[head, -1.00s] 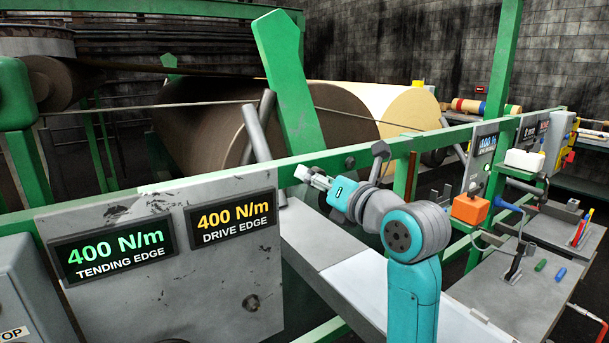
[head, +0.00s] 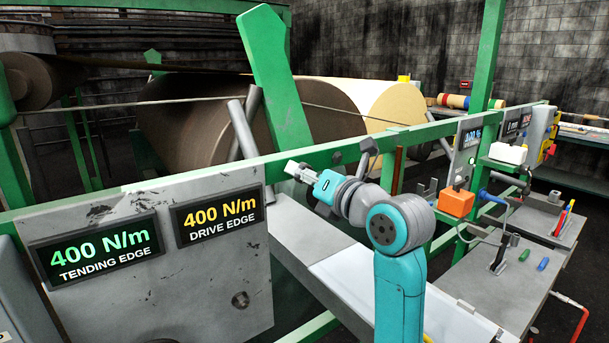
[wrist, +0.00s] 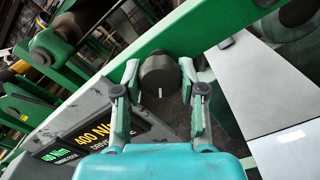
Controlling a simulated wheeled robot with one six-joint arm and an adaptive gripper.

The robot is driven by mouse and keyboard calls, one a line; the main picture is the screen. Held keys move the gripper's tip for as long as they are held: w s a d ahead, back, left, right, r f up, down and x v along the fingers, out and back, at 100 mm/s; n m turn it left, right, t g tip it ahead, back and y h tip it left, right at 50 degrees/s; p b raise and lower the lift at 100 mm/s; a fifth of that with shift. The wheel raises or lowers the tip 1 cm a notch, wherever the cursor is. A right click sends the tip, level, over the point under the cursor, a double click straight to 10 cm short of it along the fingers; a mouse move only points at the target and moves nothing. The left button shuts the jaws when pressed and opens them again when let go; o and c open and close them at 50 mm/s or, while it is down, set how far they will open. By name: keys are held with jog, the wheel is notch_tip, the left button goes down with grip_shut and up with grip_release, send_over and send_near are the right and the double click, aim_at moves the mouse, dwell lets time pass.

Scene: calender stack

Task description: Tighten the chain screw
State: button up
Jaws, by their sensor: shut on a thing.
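The chain screw shows in the wrist view as a dark round knob (wrist: 157,76) with a short white mark on its face. My gripper (wrist: 158,70) has one finger on each side of the knob and is shut on it. In the head view my gripper (head: 297,171) is beside the green rail, right of the display panel, and the knob cannot be made out there. The green tending edge display (head: 101,251) reads 400 N/m. The yellow drive edge display (head: 220,216) also reads 400 N/m.
The green rail (head: 435,129) runs behind my gripper, with a slanted green post (head: 275,80) above it. A large paper roll (head: 395,105) lies beyond. A pale flat surface (head: 352,272) lies below my arm. An orange box (head: 457,202) stands to the right.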

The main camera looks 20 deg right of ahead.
jog(key=m, duration=0.7)
jog(key=shift+m, duration=0.4)
jog(key=m, duration=1.4)
jog(key=shift+m, duration=0.3)
jog(key=m, duration=0.3)
jog(key=shift+m, duration=0.3)
jog(key=m, duration=0.3)
jog(key=shift+m, duration=0.3)
jog(key=m, duration=1.1)
jog(key=shift+f+m, duration=0.1)
jog(key=shift+m, duration=0.3)
jog(key=m, duration=1)
jog(key=shift+m, duration=0.3)
